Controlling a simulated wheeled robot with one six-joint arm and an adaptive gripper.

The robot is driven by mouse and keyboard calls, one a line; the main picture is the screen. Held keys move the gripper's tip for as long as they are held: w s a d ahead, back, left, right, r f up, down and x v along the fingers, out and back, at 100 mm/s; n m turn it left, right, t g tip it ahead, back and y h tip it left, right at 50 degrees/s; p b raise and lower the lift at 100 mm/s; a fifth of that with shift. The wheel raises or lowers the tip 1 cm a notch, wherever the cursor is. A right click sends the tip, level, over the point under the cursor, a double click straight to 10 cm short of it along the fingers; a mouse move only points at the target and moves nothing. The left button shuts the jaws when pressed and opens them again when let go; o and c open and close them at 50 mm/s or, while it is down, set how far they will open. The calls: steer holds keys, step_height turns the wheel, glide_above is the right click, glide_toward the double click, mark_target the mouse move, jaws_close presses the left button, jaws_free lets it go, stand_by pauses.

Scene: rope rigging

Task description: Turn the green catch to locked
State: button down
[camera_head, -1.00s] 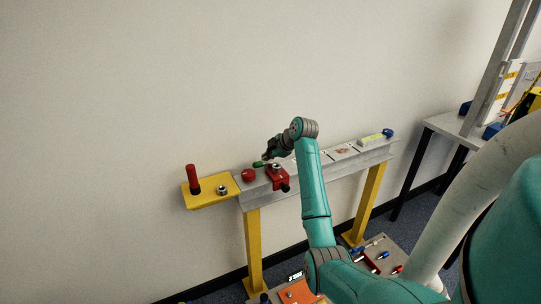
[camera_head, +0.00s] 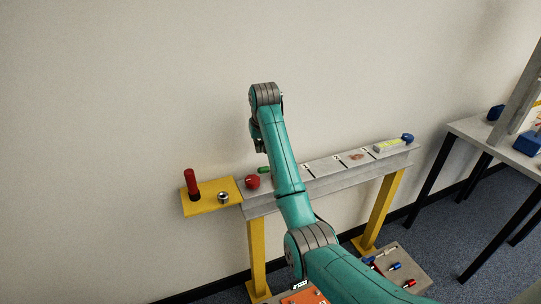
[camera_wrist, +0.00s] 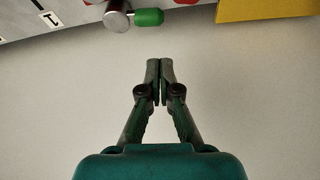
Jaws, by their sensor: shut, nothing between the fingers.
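The green catch (camera_head: 264,170) shows as a short green handle on the grey beam, just left of my forearm. In the wrist view its green grip (camera_wrist: 148,17) sticks out to the right from a round grey pivot (camera_wrist: 117,20) at the top edge. My gripper (camera_wrist: 160,62) is shut and empty, its two fingers together against the plain wall, apart from the catch. In the head view my gripper (camera_head: 260,146) hangs above the beam near the catch, partly hidden by my arm. The catch's lock marking cannot be made out.
A red knob (camera_head: 252,182) sits on the grey beam (camera_head: 335,177). A yellow plate (camera_head: 228,186) at its left end carries a red post (camera_head: 191,183) and a metal ring (camera_head: 223,197). White labels and a blue knob (camera_head: 407,138) are further right. The wall behind is bare.

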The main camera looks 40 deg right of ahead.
steer(key=x, duration=0.9)
steer(key=shift+w+d+f, duration=0.1)
steer(key=shift+f, duration=0.2)
steer(key=shift+s+a+f+n, duration=0.15)
steer(key=shift+s+a+n, duration=0.2)
steer(key=shift+s, duration=0.2)
steer(key=shift+s+f, duration=0.15)
steer(key=shift+s, duration=0.05)
